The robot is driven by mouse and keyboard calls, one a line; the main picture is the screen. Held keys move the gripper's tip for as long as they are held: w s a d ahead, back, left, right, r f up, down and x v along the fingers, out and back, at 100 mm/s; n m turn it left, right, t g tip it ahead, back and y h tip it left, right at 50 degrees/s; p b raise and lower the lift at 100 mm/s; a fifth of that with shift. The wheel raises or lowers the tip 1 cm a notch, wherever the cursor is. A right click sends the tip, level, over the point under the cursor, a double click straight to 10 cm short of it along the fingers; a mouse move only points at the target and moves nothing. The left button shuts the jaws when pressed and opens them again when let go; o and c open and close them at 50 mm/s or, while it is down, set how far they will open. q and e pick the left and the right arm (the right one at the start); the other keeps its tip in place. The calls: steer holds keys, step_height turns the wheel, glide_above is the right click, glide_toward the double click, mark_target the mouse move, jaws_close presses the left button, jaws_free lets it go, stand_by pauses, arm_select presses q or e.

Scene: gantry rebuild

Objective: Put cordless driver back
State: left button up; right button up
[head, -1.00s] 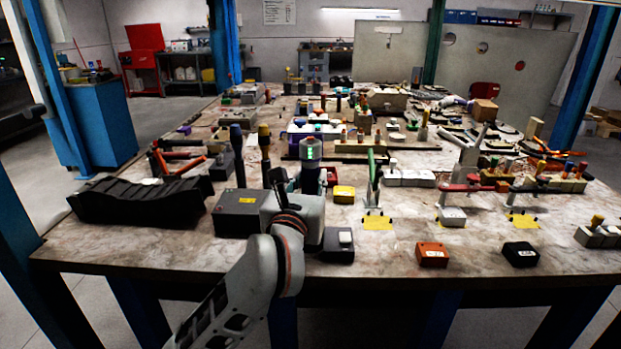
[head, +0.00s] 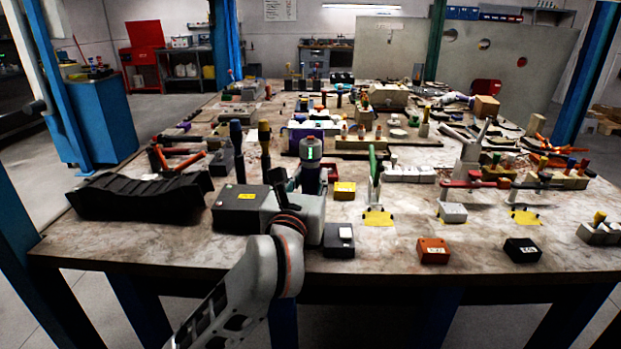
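My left arm comes in from the bottom, and its grey wrist with orange bands hangs over the front edge of the bench. My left gripper (head: 311,178) is at the wrist's far end, mostly hidden, so its fingers cannot be made out. A dark upright cylinder with a grey top and green lights (head: 311,150) rises there; I cannot tell if it is part of my arm or a held tool. I cannot pick out the cordless driver with certainty. My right gripper is not in view.
A dark grey box (head: 239,208) and a black ribbed tray (head: 140,196) lie left of the wrist. A small black block (head: 338,240) is just right of it. An orange box (head: 433,250) and black box (head: 522,250) stand along the front. Bare bench top (head: 385,262) lies between.

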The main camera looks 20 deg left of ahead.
arm_select(q)
steer(key=o, duration=0.3)
steer(key=shift+r, duration=0.15)
steer(key=shift+o, duration=0.2)
steer(key=shift+f, duration=0.2)
steer(key=s+d, duration=0.1)
steer(key=s, duration=1.1)
steer(key=shift+d+r, duration=0.15)
steer(key=shift+d, duration=0.1)
